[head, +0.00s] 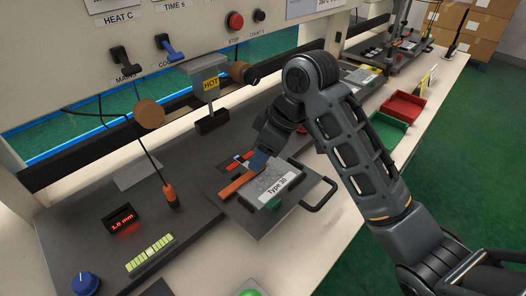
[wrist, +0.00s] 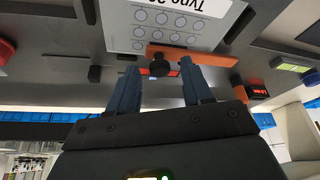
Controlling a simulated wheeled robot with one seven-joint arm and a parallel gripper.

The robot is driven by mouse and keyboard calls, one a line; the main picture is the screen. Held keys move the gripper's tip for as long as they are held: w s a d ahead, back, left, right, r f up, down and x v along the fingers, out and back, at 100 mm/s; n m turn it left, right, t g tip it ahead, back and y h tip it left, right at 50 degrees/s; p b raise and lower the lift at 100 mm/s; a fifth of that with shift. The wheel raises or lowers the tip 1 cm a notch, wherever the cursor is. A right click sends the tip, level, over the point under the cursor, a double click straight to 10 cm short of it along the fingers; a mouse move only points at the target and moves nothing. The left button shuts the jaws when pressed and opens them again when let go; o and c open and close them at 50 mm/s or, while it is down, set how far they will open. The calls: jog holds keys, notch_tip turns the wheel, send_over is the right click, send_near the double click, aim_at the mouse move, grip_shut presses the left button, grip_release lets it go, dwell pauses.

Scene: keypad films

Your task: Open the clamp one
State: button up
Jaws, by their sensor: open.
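An orange clamp bar (head: 238,184) lies across the near-left edge of a grey plate labelled "Type 30" (head: 280,188). The wrist view shows the orange bar (wrist: 205,58) beside the plate (wrist: 180,28) with its rows of round key marks. A dark round knob (wrist: 160,69) is at the bar, with a small red part behind it. My gripper (head: 258,160) is over the fixture close to the bar. In the wrist view my gripper (wrist: 160,85) is open, its two blue fingers apart on either side of the knob. I cannot tell whether they touch it.
A press head marked "HOT" (head: 210,86) stands behind the fixture. An orange-handled tool (head: 171,194) hangs on a cable at left, near a red display (head: 121,217). A black handle (head: 321,196) sticks out at right. Red (head: 403,107) and green (head: 387,131) trays are farther right.

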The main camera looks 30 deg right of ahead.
jog(key=shift+c, duration=0.2)
grip_shut()
